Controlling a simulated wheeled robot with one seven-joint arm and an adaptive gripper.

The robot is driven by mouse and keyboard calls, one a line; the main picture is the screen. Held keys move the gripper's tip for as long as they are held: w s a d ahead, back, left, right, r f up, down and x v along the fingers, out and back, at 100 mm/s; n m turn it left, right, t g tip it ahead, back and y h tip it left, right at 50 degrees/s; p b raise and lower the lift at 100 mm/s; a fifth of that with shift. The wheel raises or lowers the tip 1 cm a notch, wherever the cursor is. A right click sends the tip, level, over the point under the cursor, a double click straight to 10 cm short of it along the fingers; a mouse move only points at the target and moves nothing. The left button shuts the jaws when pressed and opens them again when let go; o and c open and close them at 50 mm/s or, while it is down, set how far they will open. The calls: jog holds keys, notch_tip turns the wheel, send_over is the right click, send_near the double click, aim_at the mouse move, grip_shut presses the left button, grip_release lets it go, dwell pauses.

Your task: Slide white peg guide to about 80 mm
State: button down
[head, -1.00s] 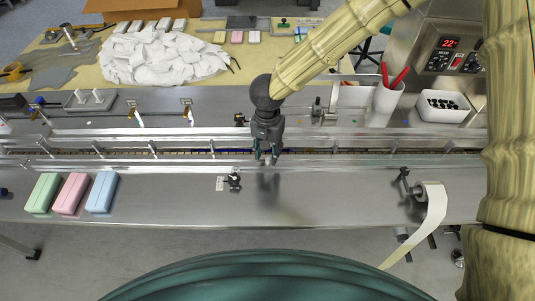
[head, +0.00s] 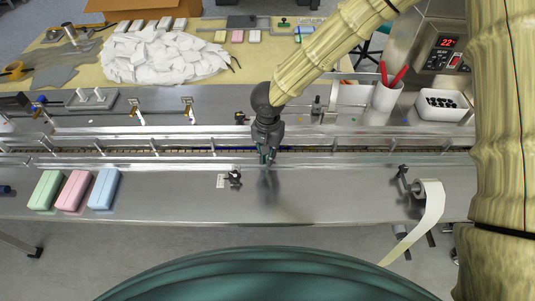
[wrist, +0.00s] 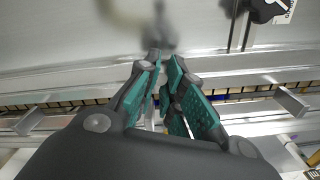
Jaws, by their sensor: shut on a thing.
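My gripper (head: 267,160) points down at the near guide rail of the long conveyor channel, around the middle of the machine. In the wrist view its teal-padded fingers (wrist: 166,100) are closed in around a narrow pale piece (wrist: 152,112), which appears to be the white peg of the guide. The fingers hide most of it, and in the head view it cannot be made out. A black clamp knob (head: 234,177) with a small white scale plate (head: 222,181) sits just left of the gripper, on the near deck. The knob also shows in the wrist view (wrist: 262,10). The scale's reading is too small to tell.
Metal rails (head: 380,162) run along the channel on both sides of my gripper. Green, pink and blue blocks (head: 103,188) lie at the near left. A film roll (head: 430,190) stands at the right. The near deck between is mostly clear.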

jog(key=shift+s+r+p, duration=0.1)
jog(key=shift+s+p, duration=0.05)
jog(key=shift+p, duration=1)
jog(key=shift+f, duration=0.2)
jog(key=c, duration=1.5)
grip_release()
jog(key=shift+o, duration=0.2)
jog(key=shift+r, duration=0.1)
notch_tip(320, 180, up, 12)
